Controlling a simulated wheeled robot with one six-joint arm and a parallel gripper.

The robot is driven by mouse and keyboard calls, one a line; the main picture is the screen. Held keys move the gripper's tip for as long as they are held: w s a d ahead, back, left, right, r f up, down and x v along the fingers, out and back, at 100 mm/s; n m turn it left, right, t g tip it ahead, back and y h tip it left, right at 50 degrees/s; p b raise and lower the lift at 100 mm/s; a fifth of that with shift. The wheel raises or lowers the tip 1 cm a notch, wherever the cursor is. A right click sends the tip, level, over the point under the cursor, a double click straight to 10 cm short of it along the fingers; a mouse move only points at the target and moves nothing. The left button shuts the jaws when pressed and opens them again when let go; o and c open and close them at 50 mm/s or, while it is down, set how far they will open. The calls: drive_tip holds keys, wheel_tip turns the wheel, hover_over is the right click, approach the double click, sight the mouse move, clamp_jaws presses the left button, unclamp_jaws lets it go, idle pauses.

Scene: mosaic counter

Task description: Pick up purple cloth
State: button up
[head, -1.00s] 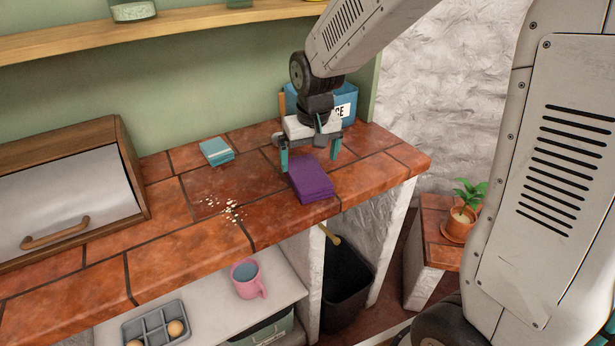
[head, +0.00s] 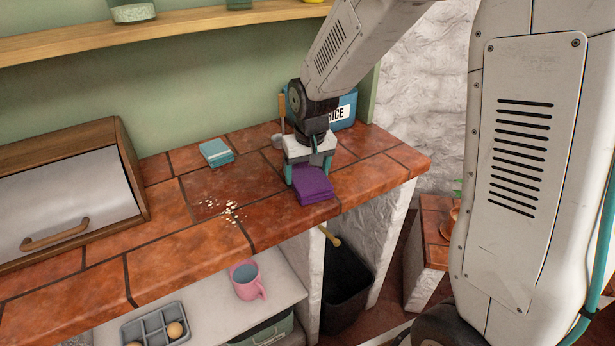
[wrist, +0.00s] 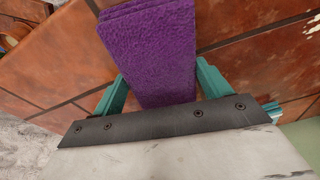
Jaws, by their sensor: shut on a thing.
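The purple cloth (head: 314,187) is a folded, layered rectangle on the tiled counter, near its front edge at the right. My gripper (head: 309,172) is over the back part of the cloth, pointing down, with its teal fingers on either side of it. In the wrist view the cloth (wrist: 155,50) runs between the two fingers (wrist: 158,92), and the jaws are shut on it. The cloth looks to be at counter level; I cannot tell whether it is lifted.
Pale crumbs (head: 231,211) lie left of the cloth. A folded teal cloth (head: 216,152) lies farther back. A blue rice box (head: 344,110) stands behind my gripper. A wooden bread box (head: 70,190) is at the left. A dark bin (head: 345,285) stands below the counter.

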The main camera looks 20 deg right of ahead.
sight(306, 172)
drive_tip(key=shift+r, duration=0.1)
drive_tip(key=shift+r, duration=0.6)
wheel_tip(306, 172, up, 2)
drive_tip(key=shift+r, duration=0.15)
drive_tip(key=s, duration=0.5)
drive_tip(key=s+r, duration=0.1)
drive_tip(key=s, duration=1)
drive_tip(key=shift+r, duration=0.15)
drive_tip(key=shift+o, duration=0.5)
